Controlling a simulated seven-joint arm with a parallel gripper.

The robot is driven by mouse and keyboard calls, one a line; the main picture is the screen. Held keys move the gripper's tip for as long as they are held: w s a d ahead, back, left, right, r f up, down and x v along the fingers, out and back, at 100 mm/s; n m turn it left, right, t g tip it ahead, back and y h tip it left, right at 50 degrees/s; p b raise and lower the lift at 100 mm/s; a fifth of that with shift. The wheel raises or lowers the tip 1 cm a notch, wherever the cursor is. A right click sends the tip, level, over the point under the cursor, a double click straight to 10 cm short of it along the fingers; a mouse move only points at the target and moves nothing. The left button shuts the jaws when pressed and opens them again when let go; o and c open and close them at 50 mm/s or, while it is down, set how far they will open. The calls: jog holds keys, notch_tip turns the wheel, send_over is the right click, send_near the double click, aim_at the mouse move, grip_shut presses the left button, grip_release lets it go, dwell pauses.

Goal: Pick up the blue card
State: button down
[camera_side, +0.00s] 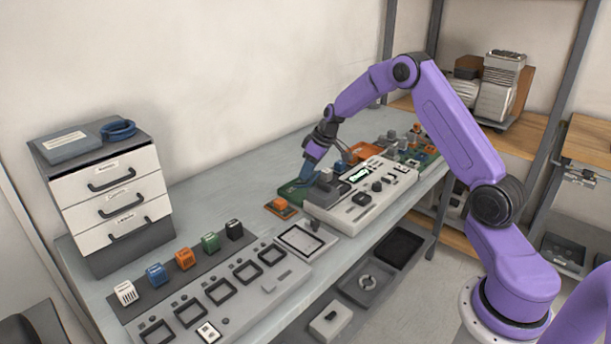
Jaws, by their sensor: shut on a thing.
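My gripper (308,168) points down over the back middle of the bench, at the left end of a white control unit (350,199). Its jaws are shut on a small dark blue piece, which I take to be the blue card (305,174). The piece is low over a green board (292,192); I cannot tell whether it touches the board. The fingers hide part of it, and its outline is too small to read clearly.
An orange module (280,205) lies in front of the green board. Several coloured blocks (184,259) stand on a dark strip at the left, behind a grey panel (222,300) with square frames. A white drawer unit (110,195) stands at the back left. More boards crowd the right.

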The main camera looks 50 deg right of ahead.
jog(key=s+a+r, duration=0.3)
jog(key=s+r, duration=0.5)
jog(key=s, duration=0.4)
notch_tip(320, 180, up, 5)
jog(key=m+g+h, duration=0.4)
jog(key=m+h, duration=0.5)
jog(key=m, duration=1.3)
send_over(298, 194)
jog(key=shift+h, duration=0.3)
notch_tip(298, 194, down, 19)
jog(key=shift+s, duration=0.1)
